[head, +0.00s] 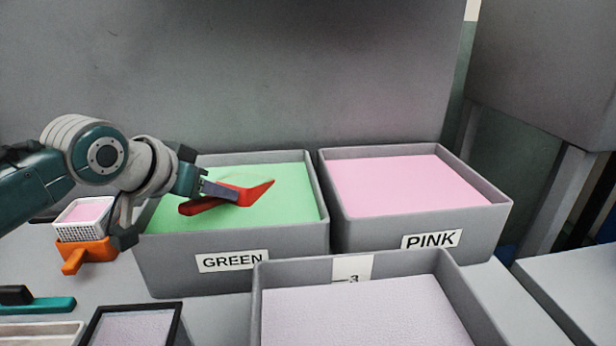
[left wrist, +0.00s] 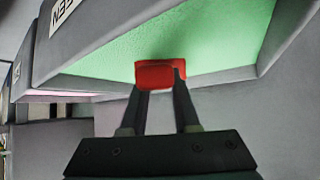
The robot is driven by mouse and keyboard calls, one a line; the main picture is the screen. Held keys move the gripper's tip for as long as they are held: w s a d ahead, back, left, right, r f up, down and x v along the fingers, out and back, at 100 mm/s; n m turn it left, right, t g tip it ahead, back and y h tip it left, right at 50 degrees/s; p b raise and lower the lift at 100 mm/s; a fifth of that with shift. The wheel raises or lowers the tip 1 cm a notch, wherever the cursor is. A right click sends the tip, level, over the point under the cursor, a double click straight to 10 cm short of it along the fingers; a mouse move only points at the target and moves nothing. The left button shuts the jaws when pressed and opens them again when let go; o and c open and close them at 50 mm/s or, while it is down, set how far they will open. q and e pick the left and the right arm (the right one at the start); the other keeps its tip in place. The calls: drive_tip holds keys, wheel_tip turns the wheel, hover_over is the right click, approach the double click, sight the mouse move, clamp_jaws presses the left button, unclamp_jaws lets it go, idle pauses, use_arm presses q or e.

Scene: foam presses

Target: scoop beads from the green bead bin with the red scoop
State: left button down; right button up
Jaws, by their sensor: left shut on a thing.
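The red scoop (head: 244,193) is over the green bead bin (head: 300,236), close to the bead surface. Whether it touches the green beads (head: 290,195) I cannot tell. My left gripper (head: 222,190) is shut on the scoop. In the left wrist view the scoop (left wrist: 155,75) shows its red end between the fingertips of my left gripper (left wrist: 160,88), with the green beads (left wrist: 200,45) beyond. The scoop's inside is not clear enough to tell what it holds. My right gripper is not in view.
A pink bead bin (head: 420,222) stands right of the green one. A grey bin labelled 3 (head: 300,274) is in front. At left are a white basket (head: 82,218) on an orange piece (head: 86,252) and a teal tool (head: 38,305). A dark-rimmed tray (head: 172,312) lies at front.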

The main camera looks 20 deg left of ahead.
use_arm(q)
drive_tip(key=shift+s+r+t, duration=0.15)
drive_tip(key=shift+s+t, duration=0.25)
drive_tip(key=shift+s, duration=0.15)
drive_tip(key=shift+s+t, duration=0.3)
drive_tip(key=shift+s+r+t, duration=0.2)
drive_tip(key=shift+s+t, duration=0.1)
drive_tip(key=shift+t, duration=0.1)
wheel_tip(320, 180, up, 3)
drive_tip(key=shift+s+f+p, duration=0.15)
drive_tip(key=shift+p, duration=0.8)
drive_tip(key=shift+t, duration=0.7)
drive_tip(key=shift+s+r+p, duration=0.25)
drive_tip(key=shift+r+p, duration=0.55)
drive_tip(key=shift+r, duration=0.05)
drive_tip(key=shift+s+r+p, duration=0.3)
drive_tip(key=shift+r+p, duration=0.45)
drive_tip(key=shift+r, duration=0.1)
drive_tip(key=shift+s+r+p, duration=0.25)
drive_tip(key=shift+r+p, duration=0.55)
drive_tip(key=shift+r, duration=0.05)
